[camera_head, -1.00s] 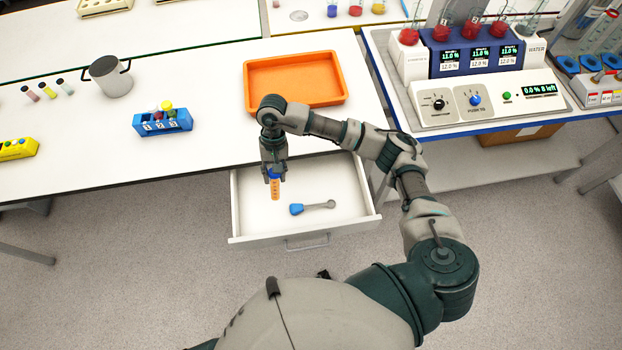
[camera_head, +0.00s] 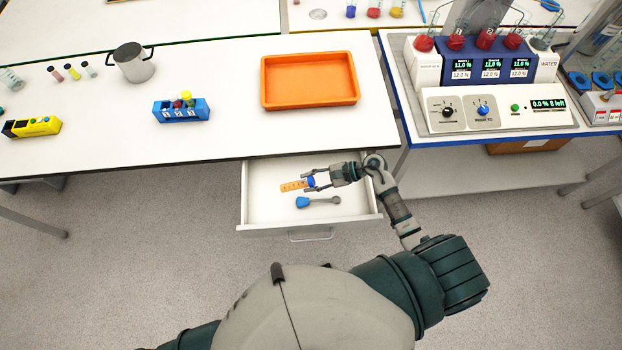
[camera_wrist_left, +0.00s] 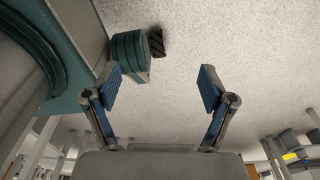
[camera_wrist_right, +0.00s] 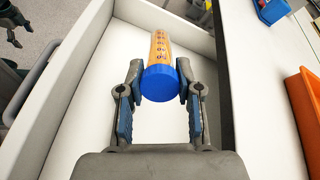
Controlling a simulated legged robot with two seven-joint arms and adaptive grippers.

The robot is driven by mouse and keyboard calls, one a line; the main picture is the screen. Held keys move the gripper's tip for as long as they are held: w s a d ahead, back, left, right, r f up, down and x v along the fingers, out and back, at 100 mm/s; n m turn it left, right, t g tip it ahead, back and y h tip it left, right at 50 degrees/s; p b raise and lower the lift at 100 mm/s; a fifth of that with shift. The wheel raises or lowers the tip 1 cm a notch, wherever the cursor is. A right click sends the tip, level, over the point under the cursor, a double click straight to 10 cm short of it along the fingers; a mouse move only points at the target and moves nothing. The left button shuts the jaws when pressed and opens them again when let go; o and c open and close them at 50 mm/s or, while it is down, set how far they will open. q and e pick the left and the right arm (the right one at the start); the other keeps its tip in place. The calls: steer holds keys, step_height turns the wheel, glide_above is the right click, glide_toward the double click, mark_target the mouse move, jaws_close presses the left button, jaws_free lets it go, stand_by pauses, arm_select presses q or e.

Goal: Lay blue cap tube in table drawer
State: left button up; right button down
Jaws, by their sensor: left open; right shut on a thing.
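The tube (camera_head: 294,186) is orange with a blue cap (camera_head: 311,182) and lies sideways over the open white table drawer (camera_head: 262,215). My right gripper (camera_head: 312,182) is shut on the tube at its cap end, low inside the drawer area. In the right wrist view the blue cap (camera_wrist_right: 160,84) sits between the fingertips and the orange body (camera_wrist_right: 160,47) points away. I cannot tell whether the tube touches the drawer floor. My left gripper (camera_wrist_left: 160,95) is open and empty above the grey floor; it is not visible in the head view.
A blue-and-grey spoon-like tool (camera_head: 318,202) lies in the drawer in front of the tube. An orange tray (camera_head: 310,80) and a blue rack (camera_head: 181,110) stand on the table above. The drawer's left part is clear.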

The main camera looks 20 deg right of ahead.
steer(key=f, duration=0.1)
steer(key=a+f+b, duration=0.1)
steer(key=f, duration=0.1)
steer(key=f+b, duration=0.1)
steer(key=f, duration=0.1)
steer(key=shift+a, duration=0.25)
steer(key=shift+d+f+b, duration=0.15)
steer(key=shift+f+b, duration=0.4)
steer(key=shift+f, duration=0.1)
steer(key=shift+d+f, duration=0.3)
steer(key=shift+d, duration=0.1)
steer(key=c, duration=0.9)
jaws_free()
steer(key=shift+a, duration=0.25)
steer(key=shift+o, duration=1)
steer(key=shift+a, duration=0.1)
arm_select(q)
steer(key=f, duration=0.1)
steer(key=a+f, duration=0.1)
steer(key=f, duration=0.1)
steer(key=shift+s+a+f, duration=0.15)
steer(key=shift+a+f, duration=0.2)
steer(key=shift+f, duration=0.05)
steer(key=shift+d, duration=0.2)
arm_select(e)
steer(key=v, duration=1.2)
